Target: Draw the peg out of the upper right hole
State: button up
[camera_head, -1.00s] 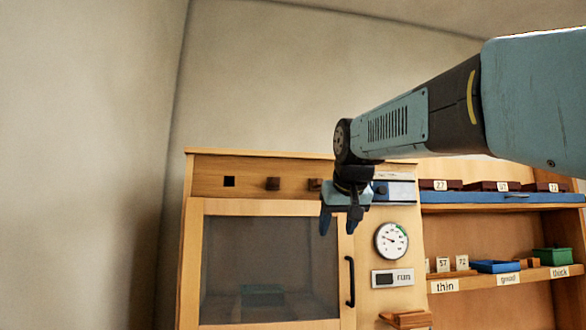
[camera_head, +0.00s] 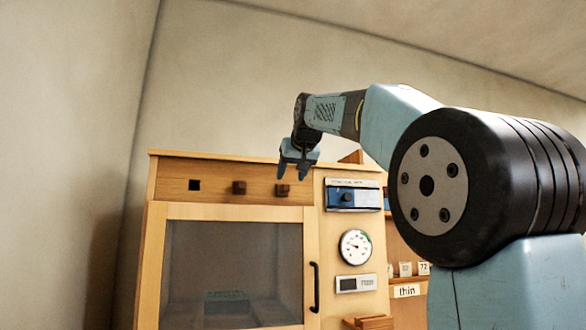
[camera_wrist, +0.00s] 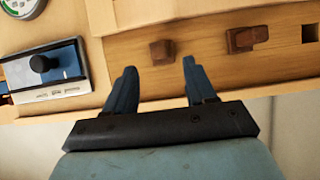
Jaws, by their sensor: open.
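The right-hand peg (camera_head: 283,190), dark brown and square-ended, sticks out of the wooden strip along the cabinet's top. It also shows in the wrist view (camera_wrist: 162,50), just beyond the gap between my fingertips. A second brown peg (camera_head: 239,187) is to its left; in the wrist view that peg (camera_wrist: 247,38) is on the right. An empty square hole (camera_head: 194,185) is farther left. My gripper (camera_head: 292,173) is open and empty, fingers pointing down in the head view, close to the right-hand peg. In the wrist view my gripper (camera_wrist: 159,66) shows both fingers apart, with no contact visible.
A blue panel with a dark knob (camera_head: 346,196) is right of the pegs, above a round gauge (camera_head: 355,246) and a small display (camera_head: 356,284). Below the strip is a glazed door (camera_head: 234,270) with a black handle (camera_head: 314,287). Shelves on the right are mostly hidden behind my arm.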

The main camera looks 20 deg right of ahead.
aim_at(285, 192)
jog(key=shift+x, duration=4.05)
jog(key=shift+c, duration=0.3)
jog(key=c, duration=0.9)
jog(key=s, duration=1)
jog(key=shift+s, duration=0.2)
jog(key=shift+w, duration=0.1)
